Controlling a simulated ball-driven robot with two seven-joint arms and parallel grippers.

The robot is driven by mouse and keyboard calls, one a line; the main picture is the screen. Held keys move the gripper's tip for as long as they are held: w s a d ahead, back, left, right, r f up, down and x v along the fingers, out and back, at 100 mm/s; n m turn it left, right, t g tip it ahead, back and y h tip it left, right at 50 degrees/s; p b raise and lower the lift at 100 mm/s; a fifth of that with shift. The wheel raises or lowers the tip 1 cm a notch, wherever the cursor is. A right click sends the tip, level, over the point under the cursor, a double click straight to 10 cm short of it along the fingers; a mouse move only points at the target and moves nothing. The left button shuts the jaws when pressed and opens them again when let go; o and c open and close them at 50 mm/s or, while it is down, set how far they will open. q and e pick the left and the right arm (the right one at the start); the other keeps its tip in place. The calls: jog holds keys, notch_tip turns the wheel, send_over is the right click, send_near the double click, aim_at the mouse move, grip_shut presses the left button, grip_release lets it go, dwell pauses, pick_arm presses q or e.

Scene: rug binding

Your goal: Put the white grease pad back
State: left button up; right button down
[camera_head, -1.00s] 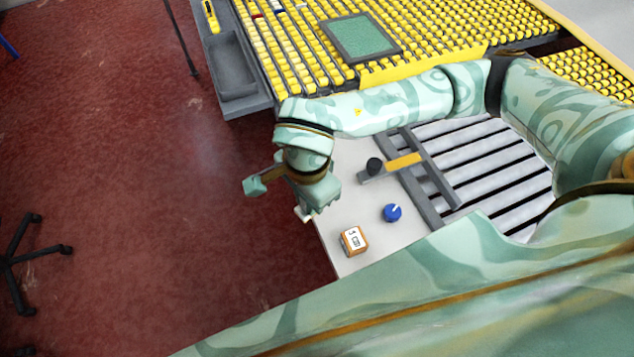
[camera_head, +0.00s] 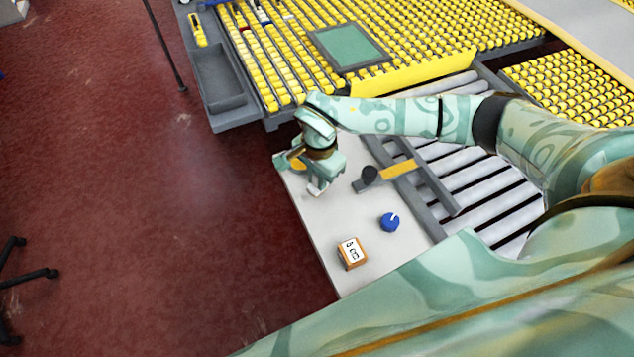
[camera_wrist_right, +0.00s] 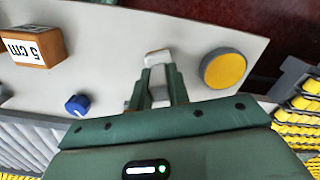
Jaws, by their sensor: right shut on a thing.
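My right gripper (camera_head: 318,186) is low over the left part of the white table, near its edge. In the right wrist view, the gripper (camera_wrist_right: 160,82) is shut on a small white piece, the white grease pad (camera_wrist_right: 157,57), which sticks out past the fingertips. The white pad (camera_head: 317,189) also shows below the fingers in the head view. Whether it touches the table I cannot tell. A yellow round pad in a grey ring (camera_wrist_right: 224,68) lies to the right of the fingers in the wrist view, apart from them. My left gripper is out of view.
An orange-brown block marked "5 cm" (camera_head: 352,253) and a blue knob (camera_head: 390,222) stand on the white table (camera_head: 325,235). A black knob (camera_head: 369,174) and a yellow-topped bar (camera_head: 398,170) sit by the grey rollers (camera_head: 470,165). Yellow roller racks (camera_head: 440,30) lie behind.

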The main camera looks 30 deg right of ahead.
notch_tip(320, 180, down, 2)
jog(key=shift+a+f, duration=0.1)
jog(key=shift+f, duration=0.05)
jog(key=c, duration=1.3)
grip_release()
jog(key=shift+c, duration=0.2)
jog(key=r+p, duration=0.2)
jog(key=r, duration=1)
jog(key=shift+d+r, duration=0.1)
jog(key=shift+d, duration=0.1)
